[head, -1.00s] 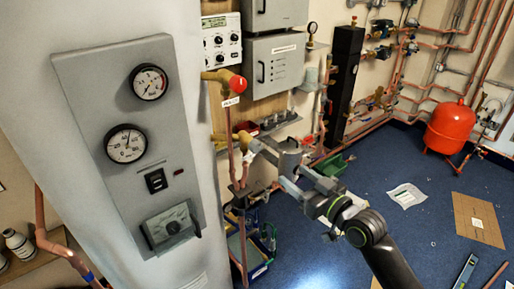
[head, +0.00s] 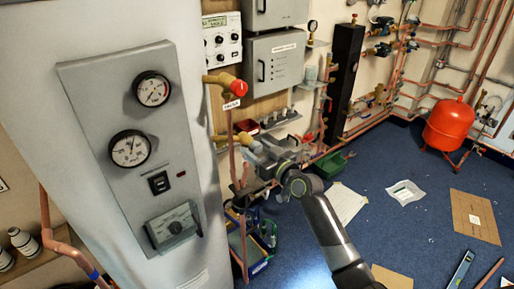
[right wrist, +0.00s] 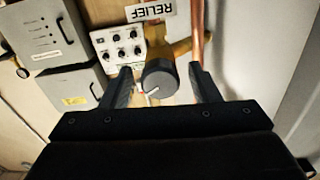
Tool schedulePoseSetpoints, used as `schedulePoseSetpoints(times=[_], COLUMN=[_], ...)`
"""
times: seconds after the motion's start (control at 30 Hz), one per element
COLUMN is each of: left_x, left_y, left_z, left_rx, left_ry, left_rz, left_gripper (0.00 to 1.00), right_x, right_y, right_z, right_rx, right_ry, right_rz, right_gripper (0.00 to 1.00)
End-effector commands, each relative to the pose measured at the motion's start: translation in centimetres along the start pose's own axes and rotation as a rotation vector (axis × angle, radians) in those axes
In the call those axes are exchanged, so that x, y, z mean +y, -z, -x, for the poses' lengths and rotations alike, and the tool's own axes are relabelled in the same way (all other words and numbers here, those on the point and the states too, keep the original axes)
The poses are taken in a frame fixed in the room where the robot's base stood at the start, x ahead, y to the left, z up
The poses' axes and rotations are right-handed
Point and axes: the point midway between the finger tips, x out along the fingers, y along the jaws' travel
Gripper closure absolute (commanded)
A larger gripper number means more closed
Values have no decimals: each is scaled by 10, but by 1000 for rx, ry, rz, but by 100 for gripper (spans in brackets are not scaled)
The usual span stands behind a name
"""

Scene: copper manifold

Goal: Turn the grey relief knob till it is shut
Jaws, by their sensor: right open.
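The grey relief knob (right wrist: 160,78) is a dark grey round cap on a brass fitting, with a small white and red mark at its lower edge. In the right wrist view a RELIEF label (right wrist: 163,13) shows upside down above it. My right gripper (right wrist: 163,84) is open, with one finger on each side of the knob; whether either touches it I cannot tell. In the head view my right gripper (head: 252,147) is at the lower brass valve and mostly hides the knob. My left gripper is not in view.
A red knob (head: 238,88) on a brass valve sits just above my right gripper. Vertical copper pipes run beside it. A grey panel with gauges (head: 130,148) stands on the left.

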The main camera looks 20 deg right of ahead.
Motion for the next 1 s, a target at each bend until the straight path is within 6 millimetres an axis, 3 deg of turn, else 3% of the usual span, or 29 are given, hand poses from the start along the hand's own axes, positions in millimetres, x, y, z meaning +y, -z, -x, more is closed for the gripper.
schedulePoseSetpoints(times=[0.37, 0.7, 1.0], left_x=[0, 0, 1], left_y=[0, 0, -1], left_z=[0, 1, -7], left_rx=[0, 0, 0], left_ry=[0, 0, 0], left_rz=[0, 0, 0], left_gripper=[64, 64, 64], right_x=[0, 0, 0], right_y=[0, 0, -2], right_z=[-5, -4, -4], right_rx=[0, 0, 2], right_ry=[0, 0, 0], right_rz=[-1, 0, 32], right_gripper=[44, 88, 89])
